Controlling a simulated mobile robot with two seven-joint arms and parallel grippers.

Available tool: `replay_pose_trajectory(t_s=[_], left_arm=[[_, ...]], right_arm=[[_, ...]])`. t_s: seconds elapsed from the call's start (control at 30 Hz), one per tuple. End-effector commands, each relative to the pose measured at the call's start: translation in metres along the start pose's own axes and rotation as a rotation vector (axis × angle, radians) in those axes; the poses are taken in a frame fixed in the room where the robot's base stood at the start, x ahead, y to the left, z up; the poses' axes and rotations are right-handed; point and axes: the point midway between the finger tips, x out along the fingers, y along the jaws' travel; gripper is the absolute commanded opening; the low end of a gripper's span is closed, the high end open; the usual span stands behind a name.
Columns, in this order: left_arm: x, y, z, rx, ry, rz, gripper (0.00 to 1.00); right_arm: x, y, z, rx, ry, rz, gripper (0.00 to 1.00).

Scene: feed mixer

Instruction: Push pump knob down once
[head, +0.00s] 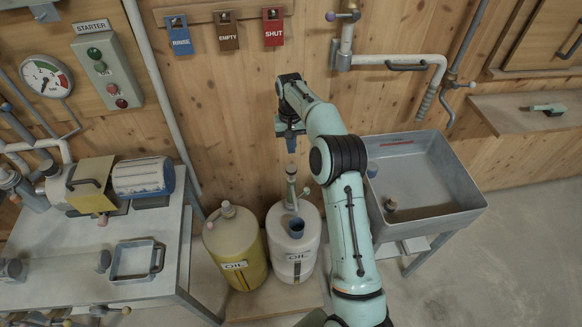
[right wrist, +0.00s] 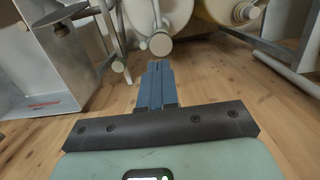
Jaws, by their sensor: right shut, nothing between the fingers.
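The white oil container (head: 293,245) stands on the floor board against the wall. A pump with a pale knob (head: 291,170) rises from its top. My right gripper (head: 291,147) points down just above the knob, its fingers shut and empty. A small gap seems to show between fingertips and knob. In the right wrist view, the shut blue fingers (right wrist: 157,68) end just below a round pale knob (right wrist: 160,43) in the picture; contact cannot be judged there. My left gripper is not in view.
A yellow oil container (head: 236,250) stands left of the white one. A grey sink (head: 425,185) is at right, a metal table (head: 70,240) at left. Tags and pipes line the wall.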

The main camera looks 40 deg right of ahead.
Motion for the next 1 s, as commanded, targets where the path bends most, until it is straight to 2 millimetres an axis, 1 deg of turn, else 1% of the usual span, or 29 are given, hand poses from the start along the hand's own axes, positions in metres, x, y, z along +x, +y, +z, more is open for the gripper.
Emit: replay_pose_trajectory(t_s=[0.17,0.33,0.47,0.6,0.73,0.83,1.0], left_arm=[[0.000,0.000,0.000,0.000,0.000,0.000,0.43],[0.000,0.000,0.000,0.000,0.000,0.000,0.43],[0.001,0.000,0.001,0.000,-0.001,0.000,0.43],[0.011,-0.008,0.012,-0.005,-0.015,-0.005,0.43],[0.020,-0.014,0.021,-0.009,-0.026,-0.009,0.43],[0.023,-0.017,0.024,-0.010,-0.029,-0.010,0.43],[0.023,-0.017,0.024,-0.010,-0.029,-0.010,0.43]], right_arm=[[0.002,0.000,0.000,0.000,0.000,-0.001,0.00],[0.013,0.000,0.000,0.000,-0.002,0.000,0.00],[0.028,0.000,0.000,0.000,-0.002,-0.001,0.00],[0.049,0.001,0.001,0.000,-0.004,0.000,0.00],[0.065,0.001,0.002,0.000,-0.003,0.001,0.00],[0.071,0.000,0.001,0.000,-0.001,0.000,0.00],[0.070,-0.001,-0.001,0.000,0.002,-0.002,0.00]])
